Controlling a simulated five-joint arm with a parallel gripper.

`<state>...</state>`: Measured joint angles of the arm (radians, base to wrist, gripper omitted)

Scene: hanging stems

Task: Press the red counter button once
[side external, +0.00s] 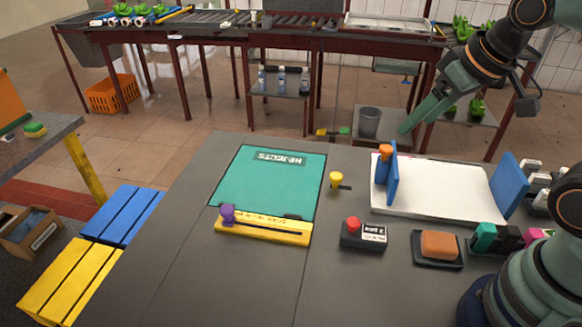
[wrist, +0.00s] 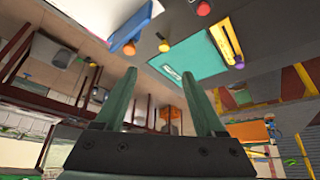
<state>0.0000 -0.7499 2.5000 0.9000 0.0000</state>
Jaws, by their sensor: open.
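The red counter button (side external: 352,224) is a red dome on a small dark box with a white label (side external: 373,232), on the grey table in front of the white board. In the wrist view the red button (wrist: 203,7) shows at the top edge, partly cut off. My gripper (side external: 410,124) is raised over the far right side of the table, up and to the right of the button and well apart from it. In the wrist view my gripper (wrist: 160,72) shows two green fingers spread apart with nothing between them.
A teal mat (side external: 262,185) with a yellow bar (side external: 270,230) and purple knob lies left of the button. A yellow knob (side external: 336,180) stands behind it. A white board (side external: 440,190) with upright blue panels and an orange sponge (side external: 439,245) in a dark tray are at right.

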